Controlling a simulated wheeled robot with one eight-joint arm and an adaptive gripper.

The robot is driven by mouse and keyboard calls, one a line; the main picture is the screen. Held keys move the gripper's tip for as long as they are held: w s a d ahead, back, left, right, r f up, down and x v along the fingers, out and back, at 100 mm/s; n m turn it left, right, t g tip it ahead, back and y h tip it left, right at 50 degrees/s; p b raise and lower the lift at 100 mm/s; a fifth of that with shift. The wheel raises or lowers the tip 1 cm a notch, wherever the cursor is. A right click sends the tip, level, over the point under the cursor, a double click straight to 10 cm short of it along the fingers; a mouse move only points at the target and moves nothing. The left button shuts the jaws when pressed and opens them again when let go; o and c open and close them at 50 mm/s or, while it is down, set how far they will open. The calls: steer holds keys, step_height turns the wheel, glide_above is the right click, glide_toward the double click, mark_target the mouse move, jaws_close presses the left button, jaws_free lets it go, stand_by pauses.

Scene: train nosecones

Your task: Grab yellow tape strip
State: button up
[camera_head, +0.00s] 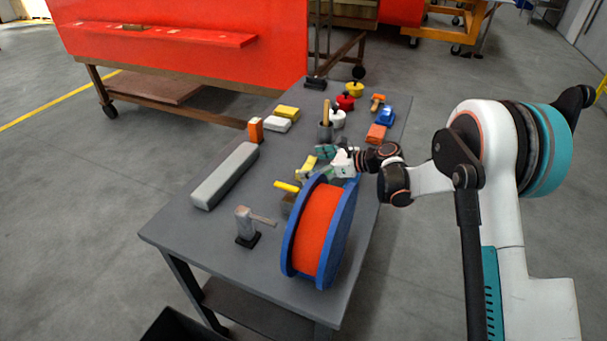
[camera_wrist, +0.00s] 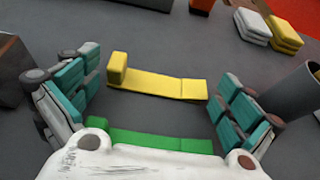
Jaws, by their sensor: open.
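The yellow tape strip (camera_wrist: 160,83) lies flat on the grey table in the wrist view, with a raised yellow end at its left. In the head view the yellow strip (camera_head: 308,164) shows beside my gripper, partly covered by it. My gripper (camera_wrist: 157,92) is open and empty. Its teal-padded fingers stand to the left and right of the strip, with the strip across the gap between them. I cannot tell the exact height of the fingertips above the table. A green strip (camera_wrist: 160,141) lies nearer to the palm, partly hidden by it.
A large orange reel with blue rims (camera_head: 320,235) stands close in front of my gripper. A long grey block (camera_head: 225,175) lies to the left. A grey cylinder (camera_wrist: 290,92) stands right of the fingers. Several pots and coloured blocks crowd the table's far end.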

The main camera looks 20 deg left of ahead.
steer(key=shift+s, duration=0.1)
steer(key=c, duration=2.4)
